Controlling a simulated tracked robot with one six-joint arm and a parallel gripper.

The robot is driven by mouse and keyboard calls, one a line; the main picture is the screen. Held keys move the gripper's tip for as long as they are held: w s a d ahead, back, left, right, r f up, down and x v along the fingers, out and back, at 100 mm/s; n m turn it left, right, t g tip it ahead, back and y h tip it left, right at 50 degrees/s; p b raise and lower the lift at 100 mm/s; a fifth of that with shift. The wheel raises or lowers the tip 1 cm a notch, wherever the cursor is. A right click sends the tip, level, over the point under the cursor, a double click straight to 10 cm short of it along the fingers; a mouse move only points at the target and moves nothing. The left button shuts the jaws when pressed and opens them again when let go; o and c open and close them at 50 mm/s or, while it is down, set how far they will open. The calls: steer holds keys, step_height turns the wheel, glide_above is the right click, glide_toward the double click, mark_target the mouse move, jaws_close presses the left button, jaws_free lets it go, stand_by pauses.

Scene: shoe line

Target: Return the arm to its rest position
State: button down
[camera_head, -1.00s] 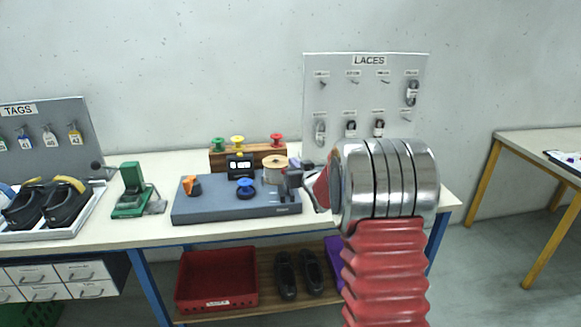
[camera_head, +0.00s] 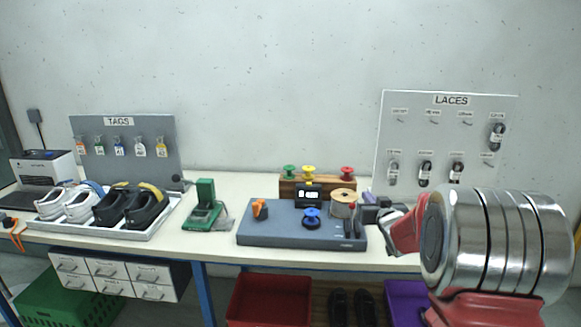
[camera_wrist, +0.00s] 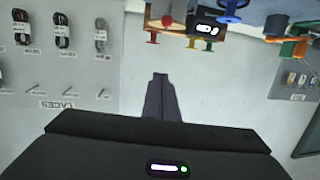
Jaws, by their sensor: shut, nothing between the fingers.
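My arm, with its red sleeve and silver ringed joint, stands at the right of the head view and reaches toward the bench. My gripper shows in the wrist view (camera_wrist: 160,78) as two dark fingers together, with nothing between them. In the head view the gripper end is small and partly hidden beside the grey block at the bench's right.
The bench holds a grey block (camera_head: 285,232) with spools, a green tool (camera_head: 203,215), a tray (camera_head: 150,232) of shoes and a printer (camera_head: 42,172). The LACES board (camera_head: 400,150) and TAGS board (camera_head: 90,170) stand behind. A red bin (camera_head: 268,300) is below.

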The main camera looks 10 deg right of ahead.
steer(key=s+d+f+g+h, duration=0.1)
steer(key=s+f+g, duration=0.15)
steer(key=f, duration=0.25)
steer(key=s+d+f+g, duration=0.2)
steer(key=s+f, duration=0.1)
steer(key=f, duration=0.1)
steer(key=s+a+f+m+g, duration=0.15)
steer(key=s+a+g, duration=0.25)
steer(key=s, duration=0.6)
steer(key=s+a+r+n+y, duration=0.1)
steer(key=s+a+r, duration=0.2)
steer(key=s+a, duration=0.4)
steer(key=s+a+r+n+g+y, duration=0.1)
steer(key=s+a+r, duration=0.2)
steer(key=s+a, duration=0.5)
steer(key=s+a+r+n+g+y, duration=0.1)
steer(key=s+a+r, duration=0.2)
steer(key=s+a, duration=0.5)
steer(key=shift+s+r, duration=0.4)
steer(key=shift+s, duration=2.3)
